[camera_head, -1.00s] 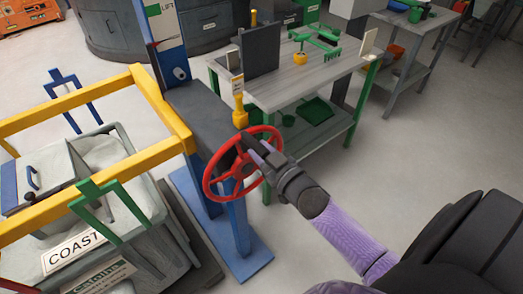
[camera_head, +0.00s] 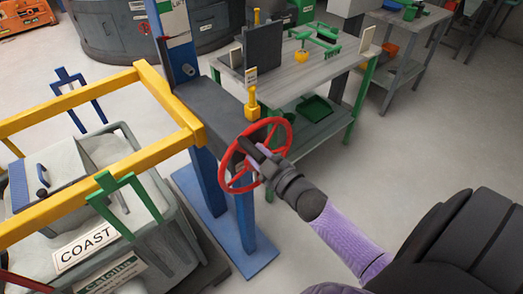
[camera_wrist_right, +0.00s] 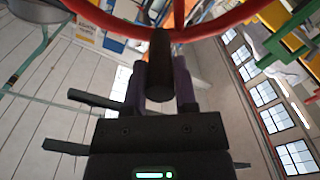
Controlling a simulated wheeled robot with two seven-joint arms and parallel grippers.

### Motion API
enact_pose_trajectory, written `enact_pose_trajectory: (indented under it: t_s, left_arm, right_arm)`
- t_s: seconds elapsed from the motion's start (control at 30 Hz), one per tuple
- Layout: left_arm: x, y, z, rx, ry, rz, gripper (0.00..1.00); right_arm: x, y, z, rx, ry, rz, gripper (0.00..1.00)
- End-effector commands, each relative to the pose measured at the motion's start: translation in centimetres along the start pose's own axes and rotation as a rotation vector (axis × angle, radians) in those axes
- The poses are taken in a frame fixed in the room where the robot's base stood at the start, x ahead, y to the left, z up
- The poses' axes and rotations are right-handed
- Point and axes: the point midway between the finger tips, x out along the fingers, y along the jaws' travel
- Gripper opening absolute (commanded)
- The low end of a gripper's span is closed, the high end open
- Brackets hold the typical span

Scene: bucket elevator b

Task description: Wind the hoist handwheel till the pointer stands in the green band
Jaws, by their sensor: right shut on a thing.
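The red handwheel (camera_head: 284,127) stands tilted on the side of the blue hoist frame (camera_head: 245,225). It also arcs across the top of the right wrist view (camera_wrist_right: 225,30). My right gripper (camera_head: 258,157) is at the wheel, shut on its dark handle. In the wrist view the round dark handle (camera_wrist_right: 160,62) sits between the two fingers. The blue upright (camera_head: 181,60) rises behind, with a white label panel (camera_head: 174,18) cut off at the top. I cannot make out the pointer or the green band. My left gripper is not in view.
A yellow-railed frame (camera_head: 85,95) with a bin marked COAST (camera_head: 85,248) stands at the left. A grey workbench (camera_head: 290,85) with green items stands behind. The floor at right is open.

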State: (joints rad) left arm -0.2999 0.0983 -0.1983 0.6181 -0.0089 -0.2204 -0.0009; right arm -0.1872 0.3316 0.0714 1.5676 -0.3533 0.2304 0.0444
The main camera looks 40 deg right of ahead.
Motion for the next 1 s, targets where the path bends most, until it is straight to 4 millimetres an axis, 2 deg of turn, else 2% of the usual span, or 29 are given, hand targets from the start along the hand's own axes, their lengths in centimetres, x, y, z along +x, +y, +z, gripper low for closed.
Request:
enact_pose_trajectory:
  t_s: [0.47,1.0]
  left_arm:
    - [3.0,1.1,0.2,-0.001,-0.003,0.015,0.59]
    - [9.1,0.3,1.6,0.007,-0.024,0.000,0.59]
  right_arm:
    - [0.0,-5.8,0.7,-0.446,0.000,-0.003,0.00]
    - [-0.1,-11.2,4.2,-0.961,-0.001,-0.004,0.00]
